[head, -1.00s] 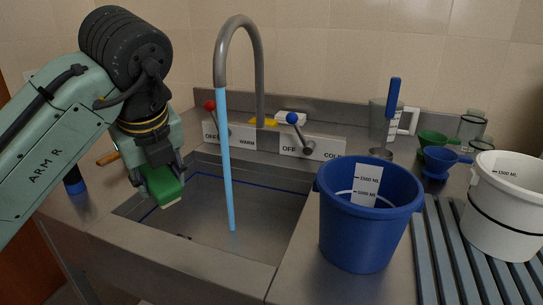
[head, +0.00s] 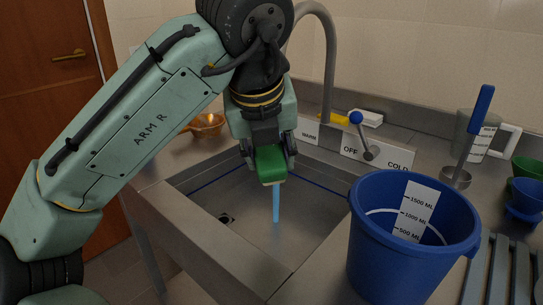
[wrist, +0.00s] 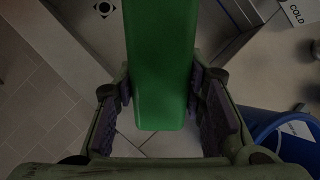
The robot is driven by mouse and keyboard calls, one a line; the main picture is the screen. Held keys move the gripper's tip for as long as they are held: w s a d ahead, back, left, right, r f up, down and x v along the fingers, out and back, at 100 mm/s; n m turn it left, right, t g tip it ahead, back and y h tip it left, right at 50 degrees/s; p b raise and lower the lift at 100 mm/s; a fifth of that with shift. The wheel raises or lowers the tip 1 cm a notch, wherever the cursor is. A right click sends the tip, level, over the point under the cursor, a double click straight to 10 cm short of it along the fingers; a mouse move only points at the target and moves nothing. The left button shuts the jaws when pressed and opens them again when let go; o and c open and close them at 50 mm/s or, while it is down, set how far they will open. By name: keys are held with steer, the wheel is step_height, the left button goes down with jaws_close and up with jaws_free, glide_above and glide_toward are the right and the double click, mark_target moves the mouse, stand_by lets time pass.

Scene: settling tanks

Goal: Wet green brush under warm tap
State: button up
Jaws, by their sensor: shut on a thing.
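My gripper (head: 268,162) is shut on the green brush (head: 270,163) and holds it above the sink (head: 215,208), bristles downward. The brush also fills the middle of the wrist view (wrist: 160,60), between the gripper pads. A blue water stream (head: 276,203) shows directly below the brush; its upper part is hidden behind my gripper and the brush. The grey tap (head: 328,60) arches behind my arm, and its spout end is hidden. The WARM label (head: 308,130) is partly visible; the red-knobbed warm lever is hidden. The cold lever with a blue knob (head: 357,118) stands by the OFF label.
A blue bucket (head: 375,260) with a measuring scale stands right of the sink, near its edge. Behind it are a jug (head: 470,140), a blue-handled tool (head: 481,98) and green and blue funnels. A copper bowl (head: 207,122) sits at the back left.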

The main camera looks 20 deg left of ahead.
mark_target(274, 154)
steer(key=w, duration=0.2)
steer(key=w+f, duration=0.1)
steer(key=w, duration=0.1)
steer(key=w+a+b, duration=0.1)
steer(key=w, duration=0.1)
steer(key=shift+f, duration=0.15)
steer(key=w+a+f+p, duration=0.1)
steer(key=w+p, duration=0.1)
steer(key=w, duration=0.4)
steer(key=shift+w+a, duration=0.15)
steer(key=shift+w, duration=0.05)
steer(key=shift+f, duration=0.1)
steer(key=shift+s, duration=0.1)
steer(key=shift+s+d, duration=0.25)
steer(key=shift+s, duration=1.05)
steer(key=shift+s+d, duration=0.25)
steer(key=shift+s, duration=1)
steer(key=shift+s+d, duration=0.25)
steer(key=shift+s, duration=1.05)
